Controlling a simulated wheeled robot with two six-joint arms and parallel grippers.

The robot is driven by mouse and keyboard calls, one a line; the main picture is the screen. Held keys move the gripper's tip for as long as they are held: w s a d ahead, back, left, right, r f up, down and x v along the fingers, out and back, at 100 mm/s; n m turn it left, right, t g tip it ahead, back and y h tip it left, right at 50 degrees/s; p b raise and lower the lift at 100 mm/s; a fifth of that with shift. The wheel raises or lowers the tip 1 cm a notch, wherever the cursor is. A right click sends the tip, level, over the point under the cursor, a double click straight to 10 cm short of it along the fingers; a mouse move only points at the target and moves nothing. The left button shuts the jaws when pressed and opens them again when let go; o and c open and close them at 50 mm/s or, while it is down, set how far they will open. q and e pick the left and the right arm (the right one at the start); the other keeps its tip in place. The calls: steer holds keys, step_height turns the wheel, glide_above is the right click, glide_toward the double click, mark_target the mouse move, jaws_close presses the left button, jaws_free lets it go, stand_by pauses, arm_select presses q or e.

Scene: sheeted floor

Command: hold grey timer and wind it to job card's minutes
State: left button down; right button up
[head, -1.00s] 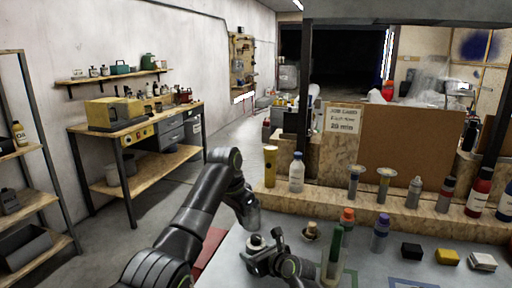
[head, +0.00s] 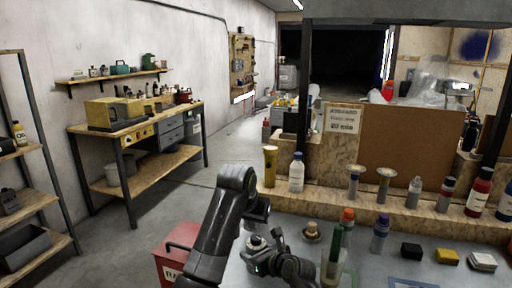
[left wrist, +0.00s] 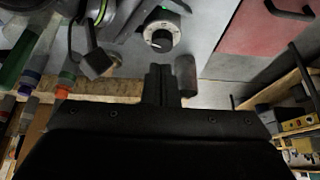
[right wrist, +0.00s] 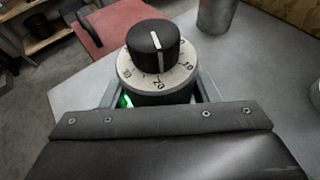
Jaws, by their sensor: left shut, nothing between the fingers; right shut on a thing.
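The timer (right wrist: 150,78) has a black knob with a white line and a pale dial ring with numbers. It stands upright between the fingers of my right gripper (right wrist: 158,94), which is shut on its body. In the head view the timer (head: 256,243) is near the bench's left edge, with my right gripper (head: 272,257) beside it. My left gripper (head: 257,219) is just above and behind the timer. In the left wrist view its fingers (left wrist: 161,72) are shut and empty, apart from the timer's knob (left wrist: 161,40). The job card (head: 342,118) seems to read 20 mins.
A red toolbox (head: 176,256) sits left of the bench. Bottles, including a white one (head: 296,173), line the wooden ledge behind. A wooden-topped piece (head: 311,231), a green-handled tool in a clear cup (head: 333,268) and a purple-capped bottle (head: 380,234) stand right of the timer.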

mark_target(256, 239)
arm_select(q)
step_height(256, 239, down, 7)
steer(key=shift+s+r, duration=0.1)
steer(key=shift+r, duration=0.05)
stand_by(0.4)
steer(key=shift+w, duration=0.3)
stand_by(0.6)
